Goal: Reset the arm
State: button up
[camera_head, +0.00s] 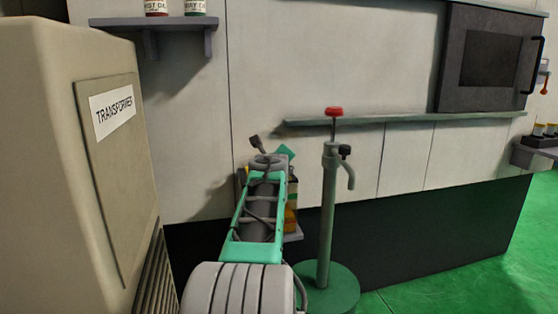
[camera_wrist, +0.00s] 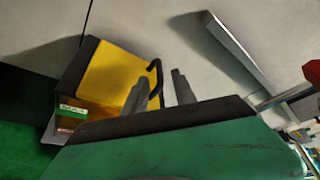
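My arm reaches from the bottom of the head view towards the wall, with a grey ridged link and a teal link. Its far end hides most of my gripper there. In the wrist view the two grey fingers of my gripper (camera_wrist: 162,90) stand apart, with no object visible held between them. A yellow and dark container (camera_wrist: 112,72) with a black curved handle is just beyond and left of the fingers. I cannot tell whether they touch it. In the head view, part of an orange-yellow container (camera_head: 291,217) shows behind my arm.
A green pump-like stand (camera_head: 328,210) with a red knob (camera_head: 333,111) is close right of my arm. A beige transformer cabinet (camera_head: 60,160) stands left. A long ledge (camera_head: 400,118) runs along the wall (camera_head: 300,60), below a dark-windowed box (camera_head: 488,60). Green floor is free at right.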

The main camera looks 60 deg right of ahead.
jog(key=shift+v, duration=1.45)
